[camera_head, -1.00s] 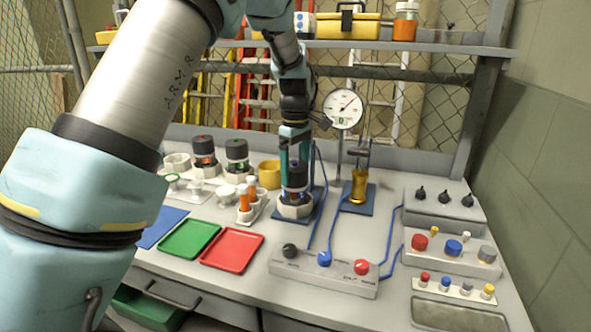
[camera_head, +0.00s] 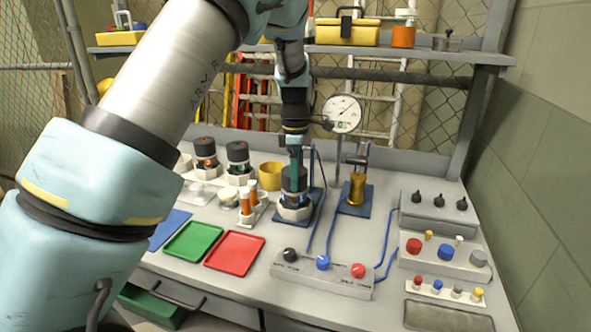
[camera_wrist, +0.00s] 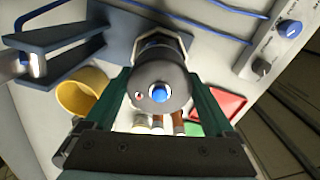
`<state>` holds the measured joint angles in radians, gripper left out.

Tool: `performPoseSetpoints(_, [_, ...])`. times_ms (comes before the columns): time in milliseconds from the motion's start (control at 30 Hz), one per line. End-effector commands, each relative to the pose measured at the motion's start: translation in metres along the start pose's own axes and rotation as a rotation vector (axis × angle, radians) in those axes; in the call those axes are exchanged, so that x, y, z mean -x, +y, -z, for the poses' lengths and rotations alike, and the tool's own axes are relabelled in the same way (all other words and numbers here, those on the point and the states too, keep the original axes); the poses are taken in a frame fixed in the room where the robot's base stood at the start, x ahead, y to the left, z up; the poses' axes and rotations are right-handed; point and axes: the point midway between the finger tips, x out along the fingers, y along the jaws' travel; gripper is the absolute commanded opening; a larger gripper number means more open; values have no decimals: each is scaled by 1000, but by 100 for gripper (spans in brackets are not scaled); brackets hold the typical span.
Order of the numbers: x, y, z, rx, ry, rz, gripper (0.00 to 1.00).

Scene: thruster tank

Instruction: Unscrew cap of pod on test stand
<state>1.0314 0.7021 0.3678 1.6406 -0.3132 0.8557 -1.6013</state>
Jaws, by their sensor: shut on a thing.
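The pod (camera_head: 294,203) stands upright in a white collar on the test stand (camera_head: 310,216), a dark blue base on the bench. Its dark cylindrical cap (camera_head: 294,181) is on top. My gripper (camera_head: 295,172) points down over it and is shut on the cap. In the wrist view the cap (camera_wrist: 155,70) shows a blue round centre and a small red mark on its top face. The green fingers of my gripper (camera_wrist: 160,88) press on opposite sides of it. The cap's thread is hidden, so I cannot tell how loose it is.
A dial gauge (camera_head: 342,113) and a brass cylinder (camera_head: 357,188) stand right of the pod. A yellow cup (camera_head: 270,175) and two orange-capped vials (camera_head: 246,201) are left. A knob box (camera_head: 323,272) lies in front, with red (camera_head: 234,252) and green (camera_head: 194,240) trays beside it.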

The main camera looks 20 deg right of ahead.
Motion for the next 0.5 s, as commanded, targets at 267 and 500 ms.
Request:
performPoseSetpoints(267, [1, -2, 1, 146, 3, 7, 40])
performPoseSetpoints(500, [1, -3, 1, 267, 5, 9, 40])
